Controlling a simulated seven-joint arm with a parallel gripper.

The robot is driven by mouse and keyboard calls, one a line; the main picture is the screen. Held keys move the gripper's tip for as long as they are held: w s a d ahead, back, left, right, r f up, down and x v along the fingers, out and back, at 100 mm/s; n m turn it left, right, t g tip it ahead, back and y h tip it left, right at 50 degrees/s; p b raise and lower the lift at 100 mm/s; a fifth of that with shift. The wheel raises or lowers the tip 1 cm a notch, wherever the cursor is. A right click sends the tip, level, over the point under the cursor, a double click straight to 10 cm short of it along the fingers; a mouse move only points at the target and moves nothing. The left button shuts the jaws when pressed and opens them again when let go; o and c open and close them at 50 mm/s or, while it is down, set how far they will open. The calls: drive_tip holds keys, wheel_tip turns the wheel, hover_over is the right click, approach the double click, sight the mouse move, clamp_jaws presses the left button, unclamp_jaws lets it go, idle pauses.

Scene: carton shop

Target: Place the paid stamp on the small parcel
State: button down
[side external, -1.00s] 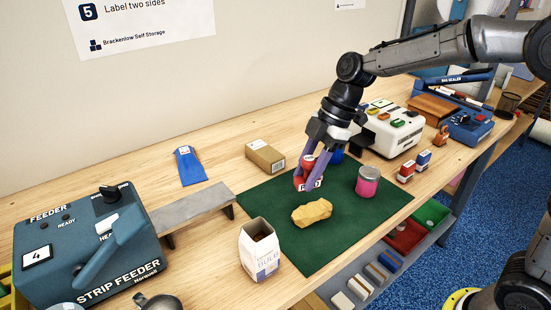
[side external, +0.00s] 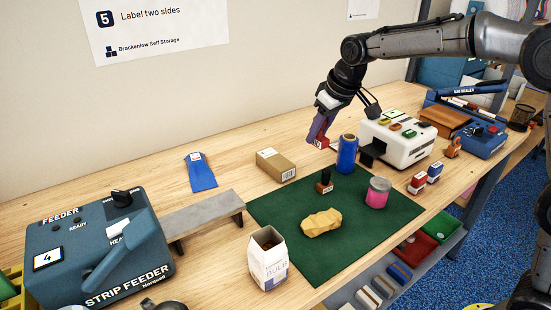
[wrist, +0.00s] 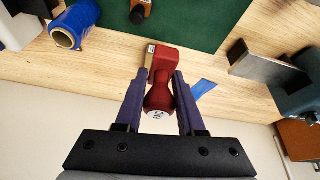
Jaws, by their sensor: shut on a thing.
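My gripper (side external: 318,138) is shut on a red stamp (side external: 323,143), held above the bench's back edge near the wall. In the wrist view the fingers (wrist: 160,98) close on the stamp's rounded handle, and its red block (wrist: 172,60) points away from them. A small brown carton with a white label (side external: 276,165) lies on the wood behind the green mat, left of and below my gripper. A yellow lumpy packet (side external: 321,222) lies on the mat. Which of these two is the small parcel, I cannot tell. The stamp's print face is hidden.
A white machine (side external: 410,152) stands to the right. A grey metal stand (side external: 205,212) and an open bulb carton (side external: 268,272) are left.

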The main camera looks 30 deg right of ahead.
drive_tip(key=w+f, duration=0.3)
drive_tip(key=w, duration=0.1)
drive_tip(key=w+f, duration=0.3)
drive_tip(key=w, duration=0.1)
drive_tip(key=w+f, duration=0.3)
drive_tip(key=w, duration=0.2)
drive_tip(key=shift+a, duration=0.3)
drive_tip(key=shift+w+f, duration=0.55)
drive_tip(key=shift+f, duration=1.5)
drive_tip(key=shift+f, duration=0.15)
drive_tip(key=c, duration=0.5)
unclamp_jaws()
drive_tip(key=v, duration=1.2)
